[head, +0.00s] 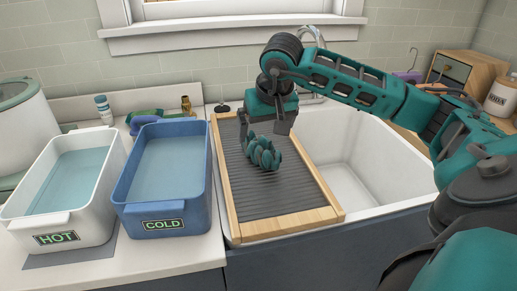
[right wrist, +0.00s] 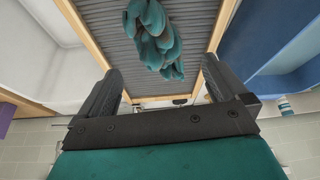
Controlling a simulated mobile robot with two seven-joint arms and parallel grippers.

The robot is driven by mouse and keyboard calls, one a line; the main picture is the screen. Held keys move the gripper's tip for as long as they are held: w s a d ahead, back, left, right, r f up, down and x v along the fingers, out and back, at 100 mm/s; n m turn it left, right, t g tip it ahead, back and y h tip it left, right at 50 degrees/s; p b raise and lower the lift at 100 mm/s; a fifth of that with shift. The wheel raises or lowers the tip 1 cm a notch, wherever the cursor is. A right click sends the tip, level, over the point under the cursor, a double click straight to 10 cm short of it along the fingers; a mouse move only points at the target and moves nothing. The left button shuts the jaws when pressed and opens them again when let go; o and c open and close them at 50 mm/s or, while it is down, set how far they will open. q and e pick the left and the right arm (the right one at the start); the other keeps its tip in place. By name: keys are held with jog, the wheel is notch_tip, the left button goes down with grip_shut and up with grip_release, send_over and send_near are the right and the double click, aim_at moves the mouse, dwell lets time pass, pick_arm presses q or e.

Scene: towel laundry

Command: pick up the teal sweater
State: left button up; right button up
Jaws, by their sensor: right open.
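The teal sweater (head: 263,155) lies crumpled in a small bundle on the ribbed grey washboard (head: 268,198), which has a wooden frame. The sweater also shows in the right wrist view (right wrist: 153,35), at the top middle, beyond the fingertips. My right gripper (head: 265,124) is open and empty, with its fingers pointing down just behind and above the sweater. In the right wrist view the two fingers (right wrist: 156,82) stand wide apart, with bare washboard showing between them. I cannot tell the exact height of the fingertips over the board. My left gripper is not in view.
A blue COLD basin (head: 165,212) and a white HOT basin (head: 62,226), both holding water, stand left of the board. The white sink (head: 375,165) lies to the right. A faucet (head: 313,36), bottles and a wooden drawer box (head: 462,72) stand behind.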

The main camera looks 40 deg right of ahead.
aim_at(260, 140)
jog(key=x, duration=0.7)
jog(key=shift+w+f, duration=0.2)
jog(key=shift+w, duration=0.05)
jog(key=shift+c, duration=0.3)
jog(key=c, duration=1.2)
jog(key=shift+c, duration=0.2)
jog(key=shift+r, duration=0.2)
